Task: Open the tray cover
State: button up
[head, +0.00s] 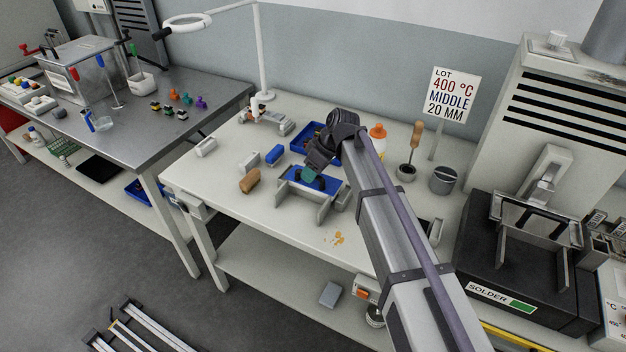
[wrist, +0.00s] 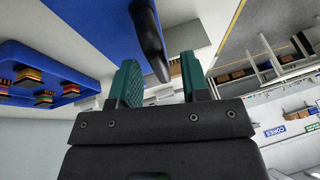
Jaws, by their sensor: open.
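A blue tray cover (head: 293,174) sits among grey upright plates near the middle of the white table, partly hidden by my arm. In the wrist view it appears as a blue panel (wrist: 88,17) with a black curved handle (wrist: 150,35). My gripper (head: 312,174) is low over the cover. Its green fingers (wrist: 159,60) are apart, with the handle's end between them in the picture. Whether either finger touches the handle cannot be told. Another blue tray (head: 304,134) stands behind my gripper; the wrist view shows a blue tray (wrist: 75,65) holding several striped connectors.
A blue block (head: 274,155), a brown block (head: 250,181) and white blocks lie left of the cover. An orange-capped bottle (head: 377,142), a wooden-handled tool (head: 415,138) and a grey cup (head: 444,180) stand to the right. The table's front-left area is clear.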

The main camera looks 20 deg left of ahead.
jog(key=shift+r, duration=0.15)
grip_shut()
dwell(0.4)
jog(key=s+a, duration=0.1)
jog(key=s, duration=0.6)
jog(key=shift+a, duration=0.2)
jog(key=shift+s, duration=0.1)
grip_release()
